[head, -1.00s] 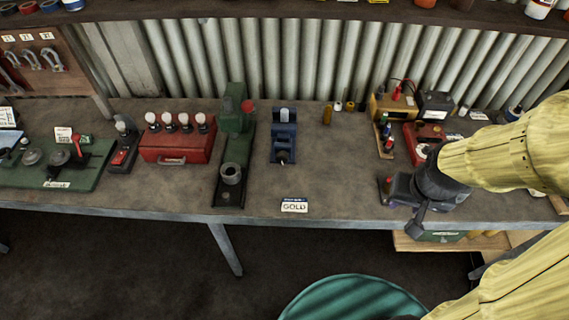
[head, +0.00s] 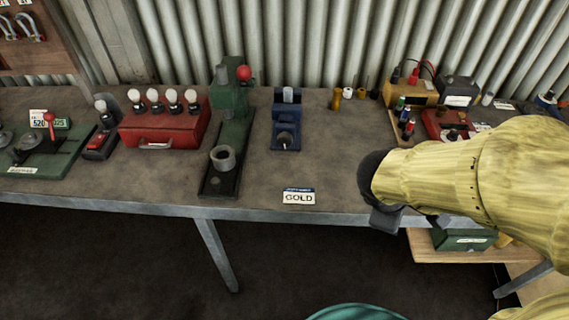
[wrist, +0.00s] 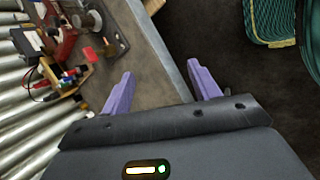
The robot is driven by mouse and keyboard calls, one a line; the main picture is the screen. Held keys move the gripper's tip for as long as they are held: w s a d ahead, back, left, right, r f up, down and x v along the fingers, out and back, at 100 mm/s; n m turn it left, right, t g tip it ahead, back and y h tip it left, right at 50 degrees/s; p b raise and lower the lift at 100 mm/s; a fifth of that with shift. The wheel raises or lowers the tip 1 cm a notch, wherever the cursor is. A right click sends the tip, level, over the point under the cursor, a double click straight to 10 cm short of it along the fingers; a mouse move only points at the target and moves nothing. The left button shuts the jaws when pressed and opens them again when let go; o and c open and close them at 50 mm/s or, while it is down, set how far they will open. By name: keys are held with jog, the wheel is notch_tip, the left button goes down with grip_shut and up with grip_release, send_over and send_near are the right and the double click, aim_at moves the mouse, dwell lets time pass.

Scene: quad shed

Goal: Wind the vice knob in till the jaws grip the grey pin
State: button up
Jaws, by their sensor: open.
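The blue vice (head: 285,130) stands on the bench near the middle of the head view. The grey pin (head: 288,95) stands upright at its back. A small dark knob (head: 284,141) shows at the vice's front; the jaw gap is too small to judge. My gripper (wrist: 160,88) is open and empty in the wrist view, its two purple fingers spread over the bench edge. In the head view my dark hand is right of the vice and apart from it, with its fingers mostly hidden. The vice is not in the wrist view.
A green press (head: 228,130) stands close left of the vice. A GOLD card (head: 299,197) lies in front of it. A red lamp box (head: 165,125) is further left. Small pegs and a yellow box (head: 411,92) are at right. Bare bench lies between vice and hand.

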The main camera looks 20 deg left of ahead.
aim_at(284, 144)
jog(key=w+a+f+n+t+b, duration=0.3)
jog(key=a+f+n+t+b, duration=0.15)
jog(key=n+b, duration=0.3)
jog(key=s+a+f+n+t+y+b, duration=0.1)
jog(key=a+n+t+y+b, duration=0.3)
jog(key=a+n+b, duration=0.3)
jog(key=s+a+f+n+t+y+b, duration=0.1)
jog(key=a+n+t+y+b, duration=0.3)
jog(key=a+n+b, duration=0.4)
jog(key=s+a+b, duration=0.1)
jog(key=a+b, duration=0.2)
jog(key=a, duration=0.1)
jog(key=shift+s+a, duration=0.2)
jog(key=shift+a, duration=0.05)
jog(key=b+x, duration=0.1)
jog(key=x, duration=1.6)
jog(key=shift+w+d+r+b, duration=0.1)
jog(key=shift+w+r+b, duration=0.05)
jog(key=shift+w+b, duration=0.15)
jog(key=shift+s, duration=0.1)
jog(key=c, duration=1)
